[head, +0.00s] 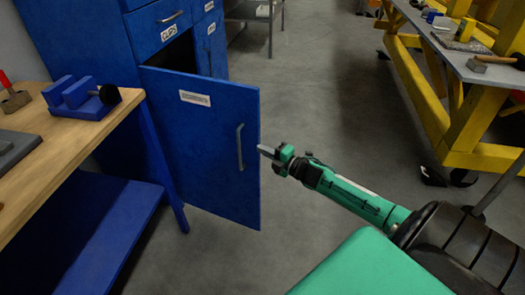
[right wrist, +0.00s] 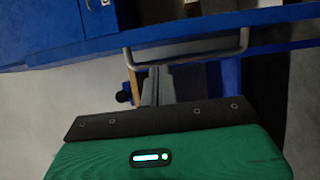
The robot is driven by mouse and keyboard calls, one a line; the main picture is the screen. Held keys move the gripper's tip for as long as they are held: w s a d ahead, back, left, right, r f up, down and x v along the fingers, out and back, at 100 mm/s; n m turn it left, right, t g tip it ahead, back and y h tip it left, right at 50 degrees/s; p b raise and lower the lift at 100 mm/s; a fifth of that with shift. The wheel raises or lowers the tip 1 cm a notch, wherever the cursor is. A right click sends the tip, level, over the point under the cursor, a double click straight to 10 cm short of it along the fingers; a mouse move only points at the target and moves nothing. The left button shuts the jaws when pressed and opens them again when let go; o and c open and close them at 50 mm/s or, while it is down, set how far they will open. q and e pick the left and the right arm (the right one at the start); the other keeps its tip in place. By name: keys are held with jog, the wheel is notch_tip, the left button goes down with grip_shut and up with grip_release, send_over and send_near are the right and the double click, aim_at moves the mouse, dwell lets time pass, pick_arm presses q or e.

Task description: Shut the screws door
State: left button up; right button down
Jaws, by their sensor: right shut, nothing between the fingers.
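The blue screws door (head: 200,140) stands open, swung out from the blue cabinet (head: 160,32). It has a white label (head: 195,98), too small to read, and a grey bar handle (head: 240,147). My right gripper (head: 264,150) is shut and empty beside the door's free edge, just right of the handle in the head view. In the right wrist view the door's top edge (right wrist: 75,57) crosses the picture and the handle (right wrist: 188,60) sticks out toward my fingers (right wrist: 151,88). I cannot tell whether they touch. My left gripper is out of view.
A wooden-topped workbench (head: 105,128) with a blue vise-like tool (head: 82,97) stands at the left, close to the door. A yellow-framed bench (head: 462,130) stands at the right. The grey floor (head: 320,85) between them is clear.

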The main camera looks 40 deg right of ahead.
aim_at(246, 142)
jog(key=shift+x, duration=4.1)
jog(key=shift+d+f+b, duration=0.1)
jog(key=shift+b, duration=0.2)
